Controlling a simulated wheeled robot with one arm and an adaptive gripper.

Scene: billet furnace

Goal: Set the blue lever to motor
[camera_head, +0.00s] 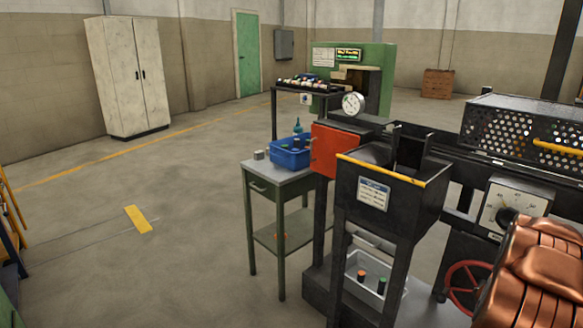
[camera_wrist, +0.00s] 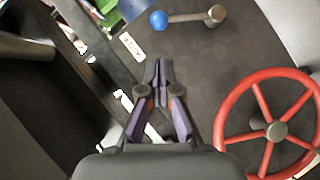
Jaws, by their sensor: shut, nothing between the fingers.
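The blue lever shows in the wrist view as a blue ball knob (camera_wrist: 158,20) on a metal rod (camera_wrist: 188,17). The rod runs to a round metal hub (camera_wrist: 215,14) at its right, so the knob points left in this view. A small white label (camera_wrist: 131,45) is on the dark panel (camera_wrist: 225,60), below and left of the knob; its writing is too small to read. My gripper (camera_wrist: 158,68) is shut and empty, below the knob in the picture and apart from it. In the head view I cannot make out the lever or my gripper.
A red handwheel (camera_wrist: 268,130) stands right of my gripper; it also shows in the head view (camera_head: 466,288). A dark bar (camera_wrist: 95,70) runs along the left.

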